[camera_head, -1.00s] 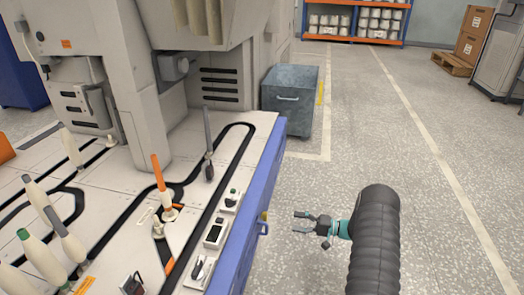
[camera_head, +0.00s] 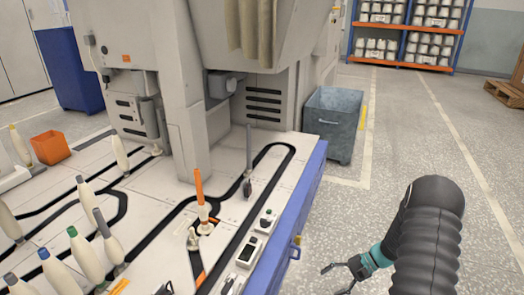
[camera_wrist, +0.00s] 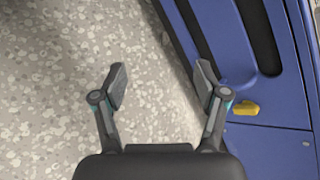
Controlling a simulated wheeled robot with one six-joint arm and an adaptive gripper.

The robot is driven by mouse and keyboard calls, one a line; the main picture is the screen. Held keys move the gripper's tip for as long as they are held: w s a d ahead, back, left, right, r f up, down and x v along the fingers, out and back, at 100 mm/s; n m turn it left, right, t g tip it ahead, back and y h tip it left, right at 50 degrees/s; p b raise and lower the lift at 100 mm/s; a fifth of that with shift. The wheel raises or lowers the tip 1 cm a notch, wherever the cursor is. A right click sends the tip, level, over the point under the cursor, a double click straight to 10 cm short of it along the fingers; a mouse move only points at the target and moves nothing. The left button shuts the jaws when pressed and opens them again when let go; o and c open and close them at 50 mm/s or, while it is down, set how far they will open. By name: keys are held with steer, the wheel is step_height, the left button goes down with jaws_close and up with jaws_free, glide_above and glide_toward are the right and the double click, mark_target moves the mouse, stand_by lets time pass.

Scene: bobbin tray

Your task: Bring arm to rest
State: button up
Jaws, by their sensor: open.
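My gripper (camera_head: 337,279) is low at the right of the head view, beside the blue side of the machine table and over the floor. In the wrist view my gripper (camera_wrist: 160,82) is open, with nothing between its fingers. The speckled floor lies below it. The right finger shows in front of the blue table side (camera_wrist: 285,150), close to a yellow handle (camera_wrist: 242,108); I cannot tell whether they touch.
The machine table (camera_head: 150,210) at the left carries several bobbins, an orange-tipped one (camera_head: 199,190) and small devices along its edge. A grey bin (camera_head: 333,120) stands behind it. An orange box (camera_head: 50,147) sits far left. Shelves (camera_head: 405,62) stand at the back.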

steer(key=s+a+r+n+t+h+p, duration=0.2)
steer(key=s+r, duration=0.5)
steer(key=r, duration=0.8)
steer(key=s+a+r+n+t+h+p, duration=0.2)
steer(key=s+r, duration=0.6)
steer(key=r, duration=0.8)
steer(key=s+a+r+n+t+h+p, duration=0.3)
steer(key=s+r+h+p, duration=0.2)
steer(key=r, duration=1)
steer(key=s+h, duration=0.2)
steer(key=s, duration=0.1)
steer(key=shift+s+a+r+n, duration=0.2)
steer(key=shift+a+r+n, duration=0.1)
steer(key=shift+r+n, duration=0.1)
